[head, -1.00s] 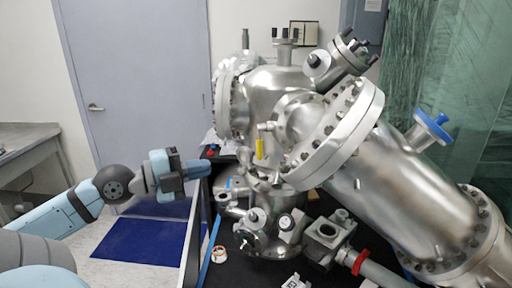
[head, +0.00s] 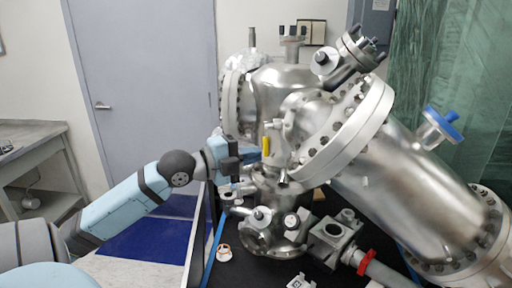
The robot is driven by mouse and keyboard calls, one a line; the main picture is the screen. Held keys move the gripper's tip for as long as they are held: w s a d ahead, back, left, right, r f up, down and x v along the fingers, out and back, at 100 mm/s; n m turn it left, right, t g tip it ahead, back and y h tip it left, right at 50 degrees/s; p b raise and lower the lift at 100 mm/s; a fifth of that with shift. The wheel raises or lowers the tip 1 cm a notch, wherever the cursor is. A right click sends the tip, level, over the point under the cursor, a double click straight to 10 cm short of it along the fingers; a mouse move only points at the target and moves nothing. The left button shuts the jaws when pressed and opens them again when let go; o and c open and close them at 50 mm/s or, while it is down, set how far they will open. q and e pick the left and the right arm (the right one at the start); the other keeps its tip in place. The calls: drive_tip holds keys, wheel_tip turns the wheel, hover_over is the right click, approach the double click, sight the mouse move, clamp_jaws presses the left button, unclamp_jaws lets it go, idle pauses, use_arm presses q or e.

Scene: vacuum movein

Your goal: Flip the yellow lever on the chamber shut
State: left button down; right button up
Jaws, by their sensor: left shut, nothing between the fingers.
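The yellow lever (head: 266,146) is a small upright bar on the side of the steel vacuum chamber (head: 283,92), near the middle of the head view. My left gripper (head: 251,156) reaches in from the left, its fingers shut and empty. Its tips are close beside the lever, just left of it and slightly lower in the picture. I cannot tell whether they touch it. My right gripper is out of view.
A large bolted flange (head: 350,130) and a wide steel tube (head: 405,185) fill the right. Small valves and fittings (head: 262,216) sit below the lever. A white-and-orange roll (head: 224,253) lies on the black bench top. A blue mat (head: 150,240) is on the floor.

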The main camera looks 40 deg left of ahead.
sight(266, 150)
use_arm(q)
drive_tip(key=w, duration=0.1)
drive_tip(key=w+a, duration=0.1)
drive_tip(key=shift+w+a+f, duration=0.15)
drive_tip(key=shift+w, duration=0.15)
drive_tip(key=shift+w+a+f+m+b, duration=0.2)
drive_tip(key=shift+w+f+m+b, duration=0.1)
drive_tip(key=shift+b, duration=0.45)
drive_tip(key=shift+w+a+r+m+b, duration=0.1)
drive_tip(key=shift+a+r+m+b, duration=0.15)
drive_tip(key=shift+m+b, duration=0.4)
drive_tip(key=shift+a, duration=0.1)
